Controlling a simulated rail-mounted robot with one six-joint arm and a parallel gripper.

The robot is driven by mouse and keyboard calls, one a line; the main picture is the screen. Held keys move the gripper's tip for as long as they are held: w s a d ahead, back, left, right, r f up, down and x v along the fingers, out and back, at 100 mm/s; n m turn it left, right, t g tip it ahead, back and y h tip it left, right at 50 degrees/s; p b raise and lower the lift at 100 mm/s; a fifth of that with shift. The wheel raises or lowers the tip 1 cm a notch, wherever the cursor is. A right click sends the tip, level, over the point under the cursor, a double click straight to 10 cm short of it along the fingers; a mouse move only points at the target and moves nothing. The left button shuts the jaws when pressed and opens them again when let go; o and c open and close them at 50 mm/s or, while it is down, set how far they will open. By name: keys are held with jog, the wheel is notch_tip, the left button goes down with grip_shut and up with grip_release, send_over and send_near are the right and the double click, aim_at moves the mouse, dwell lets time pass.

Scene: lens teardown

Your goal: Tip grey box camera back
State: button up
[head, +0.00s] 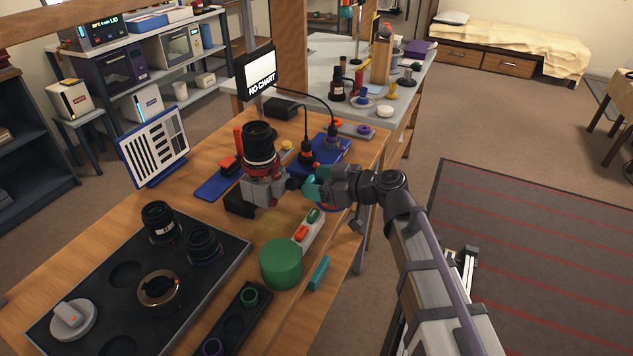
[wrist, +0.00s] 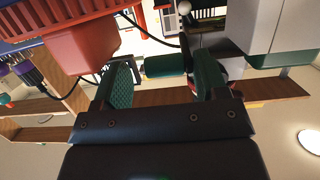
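The grey box camera (head: 264,190) stands on the wooden bench, with a large black lens (head: 259,143) pointing up from a red-ringed mount. My gripper (head: 309,187) is at its right side, with teal finger pads showing. In the wrist view my gripper (wrist: 165,82) has its two fingers apart. A dark green cylinder (wrist: 165,65) lies between or just beyond the fingertips, with a small gap at the left finger; contact at the right finger is unclear. A pale grey box (wrist: 262,28), probably the camera, is at the upper right there.
A black tray (head: 110,262) with lenses is at front left. A green drum (head: 281,262) and a switch box (head: 307,232) stand in front of my gripper. Blue mats (head: 327,152) and cabled plugs (head: 306,152) lie behind. A striped chart (head: 155,145) stands at left.

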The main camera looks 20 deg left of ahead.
jog(key=shift+o, duration=0.3)
jog(key=shift+s, duration=0.15)
jog(key=p+v, duration=0.2)
jog(key=v, duration=0.8)
jog(key=shift+d+p, duration=0.4)
jog(key=shift+r, duration=0.15)
